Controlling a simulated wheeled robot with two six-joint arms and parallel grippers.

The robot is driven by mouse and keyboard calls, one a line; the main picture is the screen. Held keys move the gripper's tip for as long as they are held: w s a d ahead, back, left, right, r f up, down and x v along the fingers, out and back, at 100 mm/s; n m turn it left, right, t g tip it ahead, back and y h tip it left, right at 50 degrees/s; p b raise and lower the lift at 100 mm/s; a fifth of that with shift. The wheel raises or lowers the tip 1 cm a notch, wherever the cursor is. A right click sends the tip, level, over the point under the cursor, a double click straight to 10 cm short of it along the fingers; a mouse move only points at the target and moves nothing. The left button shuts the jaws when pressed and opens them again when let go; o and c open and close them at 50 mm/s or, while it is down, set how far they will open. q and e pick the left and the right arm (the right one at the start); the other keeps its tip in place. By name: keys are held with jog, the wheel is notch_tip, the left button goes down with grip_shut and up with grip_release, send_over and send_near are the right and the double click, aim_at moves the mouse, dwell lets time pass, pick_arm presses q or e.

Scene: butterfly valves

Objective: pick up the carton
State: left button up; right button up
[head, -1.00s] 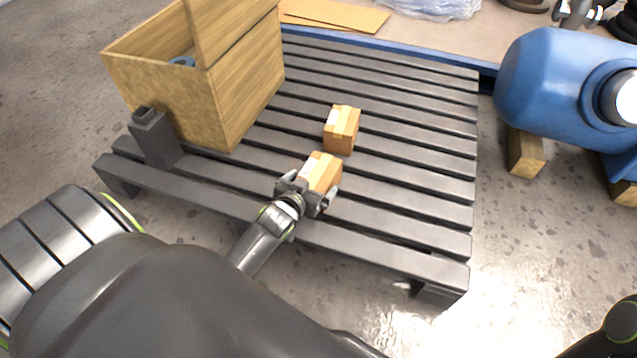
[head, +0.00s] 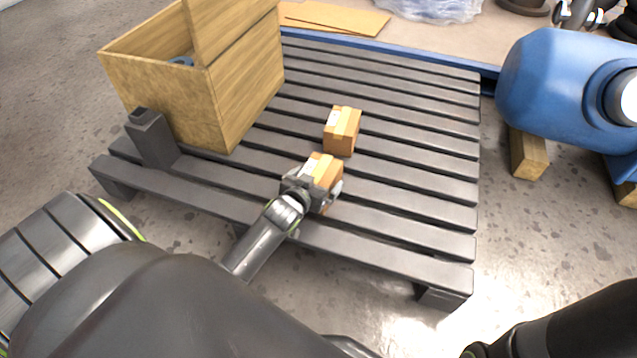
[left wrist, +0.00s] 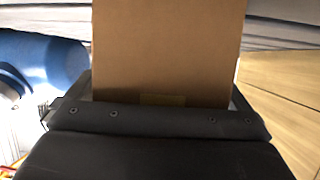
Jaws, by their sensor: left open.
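Two small brown cartons with pale tape stand on the dark slatted pallet (head: 400,224). The near carton (head: 322,170) is at my left gripper (head: 318,190), and the other carton (head: 342,130) stands just behind it. My left gripper is open, with its fingers on either side of the near carton's lower front part. In the left wrist view, the near carton's plain brown face (left wrist: 168,50) fills the middle, right up against the dark gripper body. Whether the fingers touch its sides is hidden. My right gripper is out of view; only part of my right arm shows at lower right.
A large open wooden crate (head: 245,105) stands on the pallet's left side, beside a dark grey post (head: 152,138). A blue tank (head: 560,85) rests on wooden blocks (head: 527,153) to the right. The pallet's right half is clear.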

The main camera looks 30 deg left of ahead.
pick_arm(q)
jog(key=shift+r, duration=0.1)
jog(key=c, duration=1.3)
jog(key=shift+r, duration=0.15)
